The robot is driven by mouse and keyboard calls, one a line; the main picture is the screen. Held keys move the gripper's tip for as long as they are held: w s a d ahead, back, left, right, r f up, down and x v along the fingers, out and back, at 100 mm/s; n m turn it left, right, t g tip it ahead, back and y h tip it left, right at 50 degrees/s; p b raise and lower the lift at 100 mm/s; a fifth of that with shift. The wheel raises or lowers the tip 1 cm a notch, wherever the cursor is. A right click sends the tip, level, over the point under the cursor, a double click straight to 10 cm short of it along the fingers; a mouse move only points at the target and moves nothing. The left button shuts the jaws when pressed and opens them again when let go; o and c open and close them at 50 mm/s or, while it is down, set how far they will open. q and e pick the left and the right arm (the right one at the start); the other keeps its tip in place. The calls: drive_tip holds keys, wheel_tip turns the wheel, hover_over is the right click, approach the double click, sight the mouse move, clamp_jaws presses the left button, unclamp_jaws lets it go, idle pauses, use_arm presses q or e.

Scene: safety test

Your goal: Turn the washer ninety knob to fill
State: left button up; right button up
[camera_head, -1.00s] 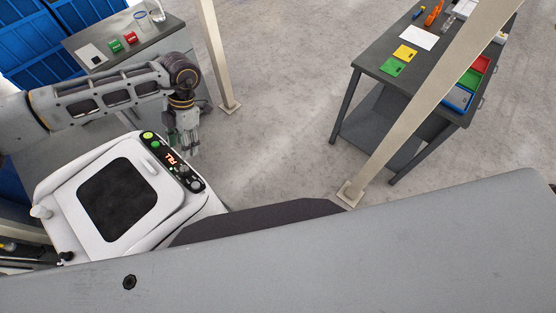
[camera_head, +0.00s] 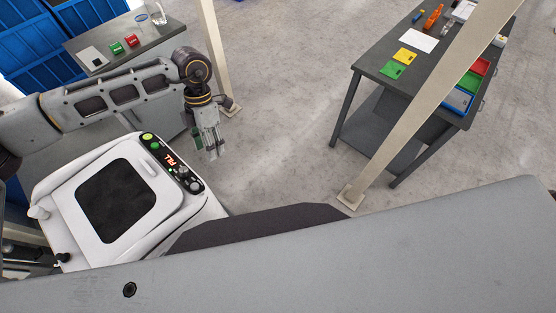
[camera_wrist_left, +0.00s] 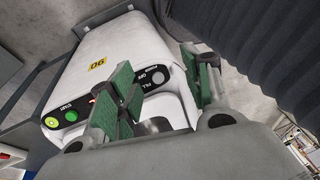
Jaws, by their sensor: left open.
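The white washer (camera_head: 150,165) stands at the lower left in the head view, with a dark lid window and a black control panel. In the left wrist view the washer (camera_wrist_left: 115,50) carries a yellow 90 label, and a grey knob (camera_wrist_left: 158,77) shows between the fingers. Its exact setting is unclear. My left gripper (camera_head: 213,153) is open and empty, beside the panel's right end. My right gripper is not in view.
A side table (camera_head: 130,50) with small red and green boxes stands behind my left arm. A dark workbench (camera_head: 365,70) with coloured cards and bins is at the right. A beige post (camera_head: 430,100) stands before it. Grey floor between is clear.

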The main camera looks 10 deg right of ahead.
use_arm(q)
drive_tip(key=s+d+r+g+h, duration=0.1)
drive_tip(key=s+d+h, duration=0.2)
drive_tip(key=d, duration=0.6)
drive_tip(key=s+d+r+g+h, duration=0.1)
drive_tip(key=s+d+h, duration=0.3)
drive_tip(key=s+d, duration=0.3)
drive_tip(key=shift+s+d+r+h, duration=0.2)
drive_tip(key=shift+s+d+h, duration=0.1)
drive_tip(key=shift+d, duration=0.6)
